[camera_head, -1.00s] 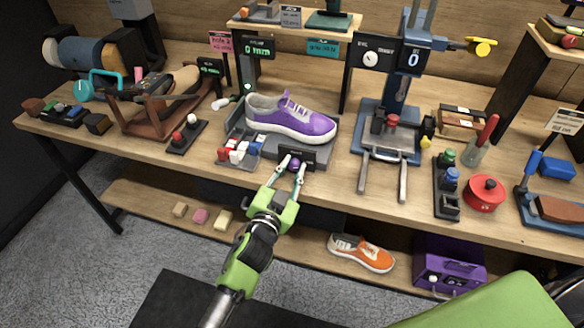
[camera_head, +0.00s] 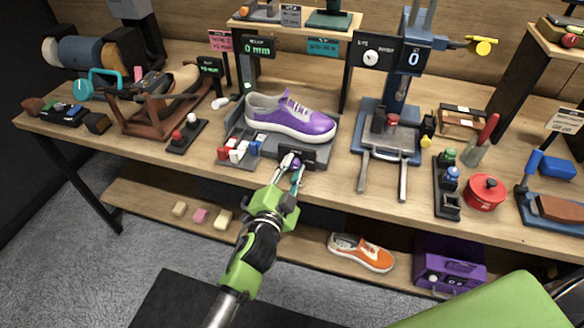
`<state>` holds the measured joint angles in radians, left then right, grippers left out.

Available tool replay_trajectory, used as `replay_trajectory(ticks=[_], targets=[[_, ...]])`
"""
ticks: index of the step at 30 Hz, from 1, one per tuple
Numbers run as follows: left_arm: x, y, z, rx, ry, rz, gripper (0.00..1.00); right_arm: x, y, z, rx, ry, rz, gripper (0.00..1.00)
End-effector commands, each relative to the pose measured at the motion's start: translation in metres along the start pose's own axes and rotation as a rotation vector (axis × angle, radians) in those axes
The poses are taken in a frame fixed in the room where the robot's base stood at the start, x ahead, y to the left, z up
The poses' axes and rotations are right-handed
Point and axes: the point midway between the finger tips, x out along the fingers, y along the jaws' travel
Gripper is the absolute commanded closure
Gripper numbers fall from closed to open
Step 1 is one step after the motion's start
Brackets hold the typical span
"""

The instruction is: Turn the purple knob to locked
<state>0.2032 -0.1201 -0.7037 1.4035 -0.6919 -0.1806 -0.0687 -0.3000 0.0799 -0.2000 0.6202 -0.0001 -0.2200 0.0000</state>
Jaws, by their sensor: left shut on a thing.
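The purple knob (camera_head: 296,163) sits on the front face of the grey stand (camera_head: 318,154) that carries a purple sneaker (camera_head: 291,118). My left gripper (camera_head: 293,167) is at the knob, its two fingertips closed around it, and the gripper looks rolled to one side. The fingers cover much of the knob, so its pointer cannot be read. A small dark label plate is beside the knob, too small to read. My right gripper is not in view.
A tray of red, white and blue pieces (camera_head: 240,150) is just left of the fingers. A blue press with two rods (camera_head: 388,145) stands to the right. An orange sneaker (camera_head: 361,252) and a purple box (camera_head: 449,265) are on the lower shelf.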

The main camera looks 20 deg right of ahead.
Motion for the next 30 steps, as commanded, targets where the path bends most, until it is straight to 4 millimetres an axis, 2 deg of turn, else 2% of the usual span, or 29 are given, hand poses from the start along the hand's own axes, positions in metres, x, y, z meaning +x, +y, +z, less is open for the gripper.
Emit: replay_trajectory(ticks=[6, 7, 8, 20, 25, 30], targets=[[0.000, 0.001, 0.000, 0.003, -0.001, 0.001, 1.00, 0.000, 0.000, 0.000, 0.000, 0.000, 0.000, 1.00], [0.000, 0.001, 0.000, 0.002, -0.001, 0.001, 0.73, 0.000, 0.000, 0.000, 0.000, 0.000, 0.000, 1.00], [0.000, 0.001, 0.000, 0.002, -0.001, 0.001, 0.71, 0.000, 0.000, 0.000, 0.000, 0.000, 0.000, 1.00], [-0.004, 0.001, 0.001, 0.001, -0.001, 0.000, 0.71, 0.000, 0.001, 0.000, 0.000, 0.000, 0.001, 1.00], [-0.025, 0.001, 0.002, -0.001, -0.001, 0.001, 0.71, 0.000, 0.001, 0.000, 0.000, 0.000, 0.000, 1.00], [-0.059, 0.002, 0.001, 0.001, -0.001, 0.002, 0.71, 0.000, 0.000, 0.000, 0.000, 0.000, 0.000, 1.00]])
